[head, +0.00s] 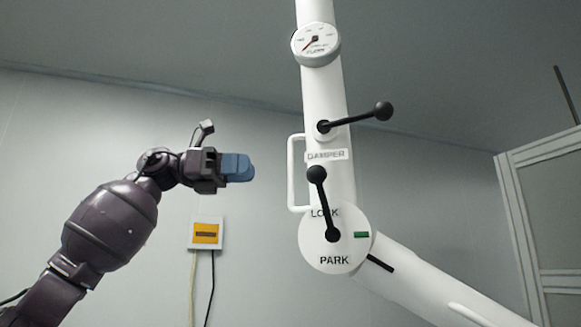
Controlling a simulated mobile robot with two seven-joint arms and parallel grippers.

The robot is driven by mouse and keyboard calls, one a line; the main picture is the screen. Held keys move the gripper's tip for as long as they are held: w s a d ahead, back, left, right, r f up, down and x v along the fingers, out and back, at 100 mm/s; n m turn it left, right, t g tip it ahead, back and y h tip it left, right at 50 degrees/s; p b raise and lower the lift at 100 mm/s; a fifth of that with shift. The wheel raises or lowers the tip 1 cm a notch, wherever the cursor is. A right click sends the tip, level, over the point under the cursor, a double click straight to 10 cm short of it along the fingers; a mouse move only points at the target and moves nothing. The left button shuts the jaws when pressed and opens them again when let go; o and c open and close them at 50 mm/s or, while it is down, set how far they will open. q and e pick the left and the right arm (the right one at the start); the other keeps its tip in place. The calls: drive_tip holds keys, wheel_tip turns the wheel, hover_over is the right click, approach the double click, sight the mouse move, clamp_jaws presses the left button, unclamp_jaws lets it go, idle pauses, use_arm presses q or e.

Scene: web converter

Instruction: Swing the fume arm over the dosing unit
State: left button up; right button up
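The white fume arm (325,110) hangs from above to a round joint disc (318,258) marked LOCK and PARK, then slants to the lower right. A black ball-ended lever (327,210) on the disc points up, near LOCK. A second black lever (352,120), above the DAMPER label (326,156), points right. A white grab handle (292,172) is on the tube's left side. My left gripper (243,168), with blue fingers, is left of the handle and apart from it. Its fingers overlap in view, so their gap cannot be judged. My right gripper and the dosing unit are not in view.
A round gauge (316,44) sits high on the tube. A wall box with an orange panel (206,233) and hanging cables is at lower left. A pale framed panel (518,225) stands at the right. Free space separates my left gripper from the handle.

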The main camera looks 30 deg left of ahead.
use_arm(q)
drive_tip(key=p, duration=0.1)
hover_over(292, 201)
drive_tip(key=shift+w+a, duration=0.2)
clamp_jaws()
idle(0.5)
